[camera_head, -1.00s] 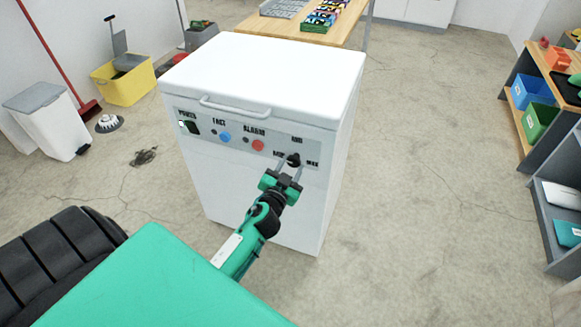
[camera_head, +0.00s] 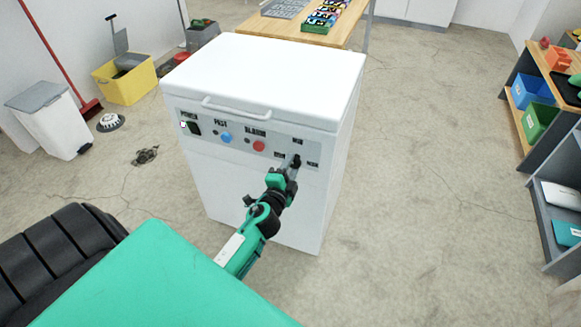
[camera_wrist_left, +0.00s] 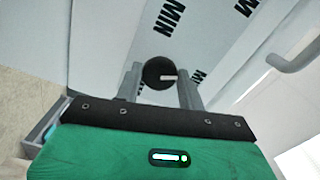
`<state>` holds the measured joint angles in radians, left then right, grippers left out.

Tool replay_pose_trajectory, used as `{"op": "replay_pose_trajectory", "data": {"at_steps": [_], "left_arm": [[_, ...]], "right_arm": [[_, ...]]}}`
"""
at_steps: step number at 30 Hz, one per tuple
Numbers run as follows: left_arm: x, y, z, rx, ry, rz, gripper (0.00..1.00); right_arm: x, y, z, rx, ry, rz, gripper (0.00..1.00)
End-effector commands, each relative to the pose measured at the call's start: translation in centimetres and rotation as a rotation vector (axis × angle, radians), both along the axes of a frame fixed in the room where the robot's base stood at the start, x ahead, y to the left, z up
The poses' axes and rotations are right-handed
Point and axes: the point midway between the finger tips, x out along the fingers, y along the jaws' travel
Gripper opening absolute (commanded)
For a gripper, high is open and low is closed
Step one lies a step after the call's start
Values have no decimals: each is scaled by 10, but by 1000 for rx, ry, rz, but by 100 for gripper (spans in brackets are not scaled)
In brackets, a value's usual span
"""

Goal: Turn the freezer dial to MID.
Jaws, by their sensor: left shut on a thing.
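The white freezer (camera_head: 240,200) stands in front of me. Its dark dial (camera_head: 296,161) is at the right end of the front control panel, with small labels around it. My left gripper (camera_head: 292,168) reaches up to the panel, shut on the dial and rolled to the side. In the left wrist view, the round black dial (camera_wrist_left: 160,73) sits between the two grey fingers (camera_wrist_left: 161,88). Its white pointer mark points right, toward lettering partly hidden by the right finger. A MIN label (camera_wrist_left: 170,18) shows above the dial there. My right gripper is out of view.
On the panel left of the dial are a red button (camera_head: 259,146), a blue button (camera_head: 226,138) and a dark power switch (camera_head: 193,128). A handle (camera_head: 235,107) juts from the lid. The floor right of the freezer is clear up to the shelf (camera_head: 545,185).

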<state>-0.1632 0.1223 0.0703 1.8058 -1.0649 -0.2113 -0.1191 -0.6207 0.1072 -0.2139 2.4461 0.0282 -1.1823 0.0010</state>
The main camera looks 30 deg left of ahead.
Motion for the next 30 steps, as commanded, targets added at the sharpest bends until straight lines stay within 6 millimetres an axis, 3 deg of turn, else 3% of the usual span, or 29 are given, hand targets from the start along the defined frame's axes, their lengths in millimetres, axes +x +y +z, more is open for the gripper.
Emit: {"op": "replay_pose_trajectory", "data": {"at_steps": [15,30], "left_arm": [[0,-1,0,349,87,-2,17],[0,-1,-1,426,105,-3,17]], "right_arm": [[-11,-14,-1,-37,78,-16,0],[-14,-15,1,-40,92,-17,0]]}}
